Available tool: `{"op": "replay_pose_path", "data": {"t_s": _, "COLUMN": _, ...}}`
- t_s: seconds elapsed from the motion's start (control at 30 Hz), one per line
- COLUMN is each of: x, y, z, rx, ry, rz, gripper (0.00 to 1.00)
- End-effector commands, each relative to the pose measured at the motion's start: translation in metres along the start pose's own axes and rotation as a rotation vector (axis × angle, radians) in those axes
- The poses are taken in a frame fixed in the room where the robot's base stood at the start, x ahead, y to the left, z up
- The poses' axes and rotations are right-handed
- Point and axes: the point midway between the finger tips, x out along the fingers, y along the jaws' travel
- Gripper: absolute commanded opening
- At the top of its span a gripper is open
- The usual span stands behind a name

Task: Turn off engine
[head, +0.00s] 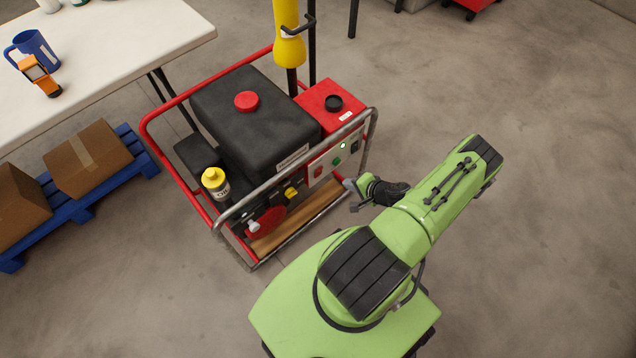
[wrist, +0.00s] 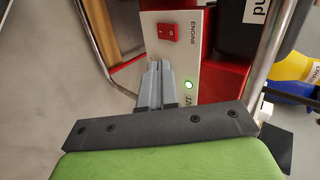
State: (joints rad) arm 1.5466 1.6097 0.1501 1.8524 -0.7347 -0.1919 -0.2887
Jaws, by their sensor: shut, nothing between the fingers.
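The generator (head: 255,105) is a black-tanked engine unit in a red and grey tube frame. Its light control panel (head: 331,158) faces my arm. A red rocker switch under the label ENGINE (wrist: 167,31) is on the panel in the wrist view; it also shows small and red in the head view (head: 318,171). A round green light (wrist: 188,85) glows on the same panel. My gripper (wrist: 160,70) is shut and empty, its fingertips just below the switch in the picture, with a gap between. In the head view my gripper (head: 352,194) is beside the frame, in front of the panel.
The frame's grey tube (head: 290,175) runs close beside the panel. A white table (head: 120,40) with a blue mug (head: 37,48) stands at the left. Boxes (head: 88,160) rest on a blue pallet (head: 70,210). The floor to the right is clear.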

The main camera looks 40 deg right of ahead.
Motion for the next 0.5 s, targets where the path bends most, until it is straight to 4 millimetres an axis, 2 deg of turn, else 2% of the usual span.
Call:
{"op": "replay_pose_path", "data": {"t_s": 0.03, "x": 0.0046, "y": 0.0108, "z": 0.0025, "rx": 0.035, "ry": 0.019, "rz": -0.01, "gripper": 0.0}}
{"op": "replay_pose_path", "data": {"t_s": 0.13, "x": 0.0072, "y": 0.0187, "z": 0.0033, "rx": 0.067, "ry": 0.044, "rz": -0.02, "gripper": 0.0}}
{"op": "replay_pose_path", "data": {"t_s": 0.5, "x": 0.0115, "y": 0.0193, "z": 0.004, "rx": 0.068, "ry": 0.043, "rz": -0.019, "gripper": 0.0}}
